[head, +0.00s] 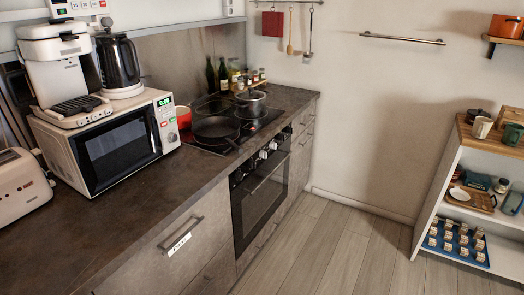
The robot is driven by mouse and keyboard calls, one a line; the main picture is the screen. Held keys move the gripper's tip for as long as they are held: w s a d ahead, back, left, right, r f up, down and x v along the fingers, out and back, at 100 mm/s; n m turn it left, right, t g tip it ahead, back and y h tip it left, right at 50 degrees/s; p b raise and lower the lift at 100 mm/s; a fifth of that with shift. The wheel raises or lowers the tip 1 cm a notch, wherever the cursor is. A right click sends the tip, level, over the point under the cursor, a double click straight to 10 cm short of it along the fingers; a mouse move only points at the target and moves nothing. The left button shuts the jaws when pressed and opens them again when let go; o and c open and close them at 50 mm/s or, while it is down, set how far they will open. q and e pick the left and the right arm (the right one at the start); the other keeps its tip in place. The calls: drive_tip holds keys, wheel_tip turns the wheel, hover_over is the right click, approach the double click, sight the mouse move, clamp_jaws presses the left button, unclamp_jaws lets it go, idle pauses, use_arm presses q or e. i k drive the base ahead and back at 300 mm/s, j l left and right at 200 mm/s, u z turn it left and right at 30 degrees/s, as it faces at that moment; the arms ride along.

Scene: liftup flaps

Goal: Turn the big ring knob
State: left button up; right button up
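Several small round knobs (264,154) sit in a row on the front panel above the black oven (262,190). Neither of my grippers shows in the head view.
The dark counter (75,225) carries a toaster (20,183), a coffee maker and kettle on the microwave, and pans on the cooktop. A drawer handle (180,236) juts out below. A white shelf (437,185) stands right. The floor (345,245) between is clear.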

sight(238, 175)
drive_tip(key=i+l+u, duration=0.1)
drive_tip(key=i+l, duration=0.15)
drive_tip(key=l, duration=0.15)
drive_tip(key=i+l+u, duration=0.15)
drive_tip(key=l, duration=0.3)
drive_tip(key=i+l+u, duration=0.1)
drive_tip(key=i+l, duration=0.2)
drive_tip(key=l, duration=0.15)
drive_tip(key=i+l+u, duration=0.15)
drive_tip(key=l, duration=0.35)
drive_tip(key=i+l+u, duration=0.1)
drive_tip(key=i+l, duration=0.15)
drive_tip(key=l, duration=0.25)
drive_tip(key=i+l+u, duration=0.1)
drive_tip(key=l, duration=0.4)
drive_tip(key=i+l+u, duration=0.15)
drive_tip(key=l, duration=0.35)
drive_tip(key=i+l+u, duration=0.1)
drive_tip(key=l, duration=0.45)
